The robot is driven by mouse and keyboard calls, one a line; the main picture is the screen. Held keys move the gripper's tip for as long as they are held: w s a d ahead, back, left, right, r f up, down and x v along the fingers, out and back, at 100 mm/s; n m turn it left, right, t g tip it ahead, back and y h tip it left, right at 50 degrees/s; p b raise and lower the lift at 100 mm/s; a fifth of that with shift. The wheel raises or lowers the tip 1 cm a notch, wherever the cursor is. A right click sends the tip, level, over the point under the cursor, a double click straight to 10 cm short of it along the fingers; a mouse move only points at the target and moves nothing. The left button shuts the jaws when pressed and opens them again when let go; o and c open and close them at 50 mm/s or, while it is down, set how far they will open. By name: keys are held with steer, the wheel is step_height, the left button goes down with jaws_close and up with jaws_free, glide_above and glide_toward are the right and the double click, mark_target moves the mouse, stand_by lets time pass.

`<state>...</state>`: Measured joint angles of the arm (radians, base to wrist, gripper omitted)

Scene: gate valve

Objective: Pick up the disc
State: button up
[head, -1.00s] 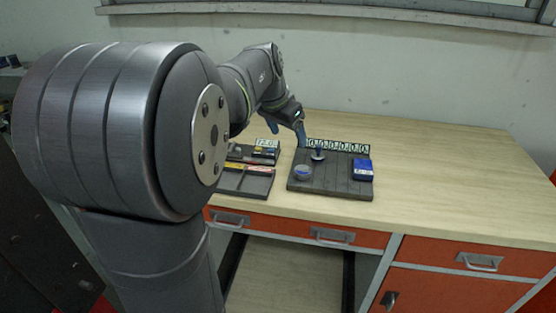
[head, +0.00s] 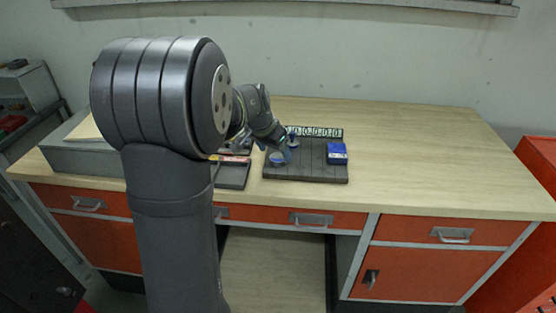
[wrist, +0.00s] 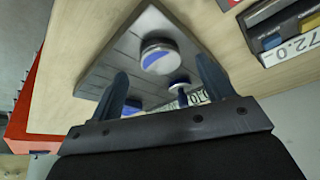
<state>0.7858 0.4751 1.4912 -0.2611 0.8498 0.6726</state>
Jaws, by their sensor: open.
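A round silver piece with a blue-and-white top (wrist: 160,57), which looks like the disc, lies on a dark grooved board (wrist: 118,68). In the head view the round piece (head: 277,160) is at the board's left front, partly covered by my gripper (head: 285,156). A smaller blue stem with a silver round base (wrist: 180,85) stands near it. My gripper (wrist: 163,80) is open and empty above the board. In the wrist view the round piece shows between and beyond its two fingers, apart from them.
A blue box (head: 337,153) sits on the board's right side. A numbered strip (head: 315,132) runs along its back edge. A dark tray (head: 232,174) lies to the left. The wooden tabletop (head: 420,160) is clear to the right.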

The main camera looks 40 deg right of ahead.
mark_target(277, 157)
steer(key=x, duration=0.3)
steer(key=shift+d, duration=0.1)
steer(key=c, duration=1.3)
steer(key=shift+r, duration=0.1)
